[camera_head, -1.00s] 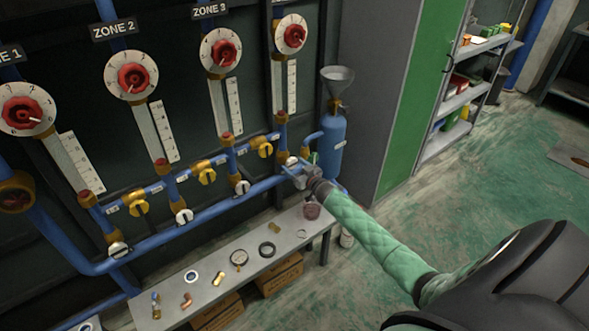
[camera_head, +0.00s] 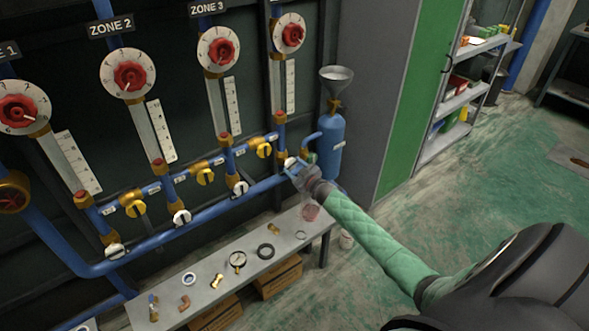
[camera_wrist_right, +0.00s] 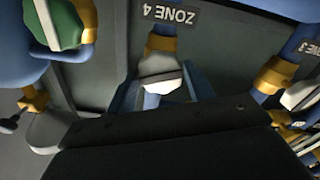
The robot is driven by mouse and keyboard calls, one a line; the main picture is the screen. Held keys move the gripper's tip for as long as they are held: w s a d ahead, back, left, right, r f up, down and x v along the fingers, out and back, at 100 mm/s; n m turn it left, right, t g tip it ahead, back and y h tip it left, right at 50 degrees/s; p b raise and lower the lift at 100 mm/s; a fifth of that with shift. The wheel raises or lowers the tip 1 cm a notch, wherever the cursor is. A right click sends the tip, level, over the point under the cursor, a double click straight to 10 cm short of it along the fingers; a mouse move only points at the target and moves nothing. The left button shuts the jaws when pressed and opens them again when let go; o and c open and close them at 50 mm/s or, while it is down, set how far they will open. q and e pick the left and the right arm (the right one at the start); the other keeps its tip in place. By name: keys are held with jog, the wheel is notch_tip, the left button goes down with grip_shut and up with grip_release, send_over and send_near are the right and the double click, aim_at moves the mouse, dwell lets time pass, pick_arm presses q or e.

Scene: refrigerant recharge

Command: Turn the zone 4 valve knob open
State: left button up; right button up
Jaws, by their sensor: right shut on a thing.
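The zone 4 valve knob is a white knob (camera_head: 289,163) at the right end of the lower blue pipe. In the right wrist view the white knob (camera_wrist_right: 160,76) sits below an upside-down ZONE 4 label (camera_wrist_right: 170,14). My right gripper (camera_head: 295,169) is at this knob, shut on it, with a finger on either side. The gripper hides part of the knob in the head view. My left gripper is not in view.
More white knobs (camera_head: 240,188) and yellow valves (camera_head: 205,176) line the blue pipes to the left. A blue cylinder (camera_head: 330,140) with a funnel stands close at the right. A bench (camera_head: 215,291) with small parts lies below.

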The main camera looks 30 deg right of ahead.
jog(key=n+b, duration=0.1)
jog(key=n, duration=0.1)
jog(key=shift+w+n, duration=0.1)
jog(key=shift+n, duration=0.2)
jog(key=shift+d+r+n+b, duration=0.1)
jog(key=shift+r+n+b, duration=0.2)
jog(key=shift+n, duration=0.7)
jog(key=shift+f+n+b, duration=0.15)
jog(key=shift+n+b, duration=0.55)
jog(key=shift+n, duration=0.4)
jog(key=shift+n+b, duration=0.35)
jog(key=shift+n, duration=0.75)
